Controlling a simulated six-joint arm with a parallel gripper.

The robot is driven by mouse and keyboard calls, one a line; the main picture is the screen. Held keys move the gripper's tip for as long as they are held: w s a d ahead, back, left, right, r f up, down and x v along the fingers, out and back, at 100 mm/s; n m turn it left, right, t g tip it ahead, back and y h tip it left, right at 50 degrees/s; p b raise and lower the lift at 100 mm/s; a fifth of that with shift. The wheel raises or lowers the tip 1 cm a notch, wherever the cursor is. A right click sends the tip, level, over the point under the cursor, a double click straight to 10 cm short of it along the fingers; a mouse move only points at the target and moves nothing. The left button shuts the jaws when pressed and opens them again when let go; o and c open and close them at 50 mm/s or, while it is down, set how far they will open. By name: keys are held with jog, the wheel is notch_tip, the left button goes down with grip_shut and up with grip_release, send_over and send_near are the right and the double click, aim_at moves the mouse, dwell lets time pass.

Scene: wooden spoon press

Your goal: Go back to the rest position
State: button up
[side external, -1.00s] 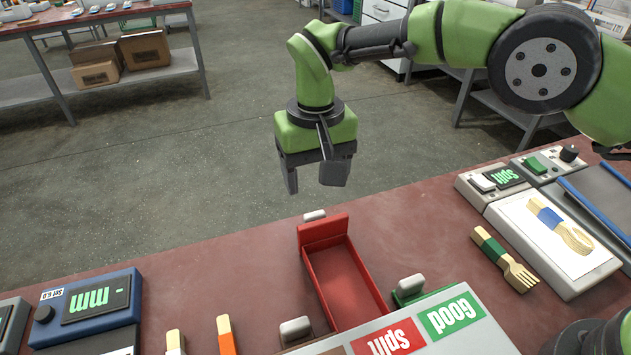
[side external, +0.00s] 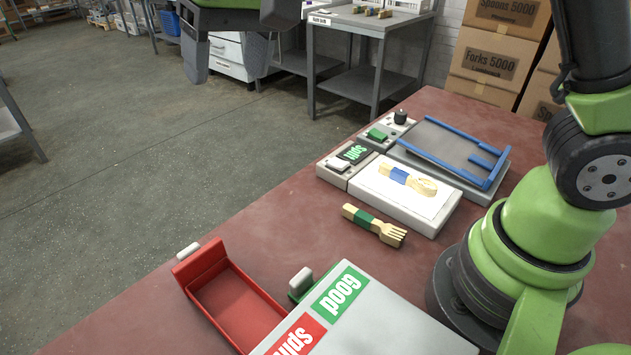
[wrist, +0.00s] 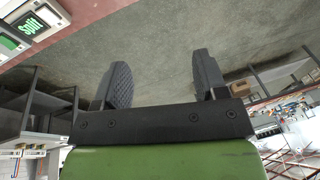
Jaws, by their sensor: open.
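My gripper (side external: 225,55) hangs at the top of the side view, over the floor beyond the table edge. Its fingers are apart and nothing shows between them. In the wrist view my gripper (wrist: 163,80) also has its two dark ridged fingers spread with only grey floor between. Most of my arm above the gripper is cut off in the side view.
A red drawer (side external: 236,302) stands out from a box with a green "Good" label (side external: 340,292). A wooden fork with a green band (side external: 375,225) lies on the red table beside a white panel (side external: 408,192) and a blue-railed tray (side external: 450,150).

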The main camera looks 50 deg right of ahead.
jog(key=s+d+r+m+t, duration=0.1)
jog(key=s+d+r+t, duration=0.3)
jog(key=s+d, duration=0.55)
jog(key=s+d+f+m, duration=0.1)
jog(key=s, duration=0.9)
jog(key=shift+s+f+m+t, duration=0.25)
jog(key=shift+m+t, duration=0.05)
jog(key=shift+t, duration=0.1)
